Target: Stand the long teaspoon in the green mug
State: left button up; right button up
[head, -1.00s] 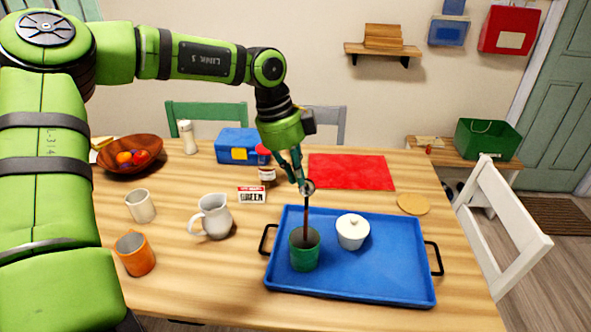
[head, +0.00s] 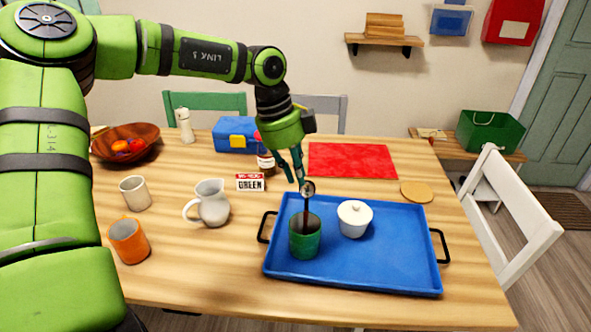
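The long teaspoon (head: 307,207) is dark and stands nearly upright, its round end up and its lower part inside the green mug (head: 305,241). The mug hides the spoon's lower end. The mug stands upright on the left part of the blue tray (head: 384,270). My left gripper (head: 297,183) is just above the mug, at the spoon's round top end. Its fingertips look spread apart, with the spoon's top beside the right-hand finger; whether they touch is too small to tell. My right gripper is out of view.
A white lidded pot (head: 354,221) stands on the tray right of the mug. A white jug (head: 208,205), a label card (head: 250,182), a pale cup (head: 135,193) and an orange mug (head: 129,241) are to the left. A jar (head: 266,163) stands behind my gripper.

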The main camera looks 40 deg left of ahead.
pick_arm(q)
jog(key=shift+o, duration=0.4)
jog(key=v, duration=1.2)
dwell(0.6)
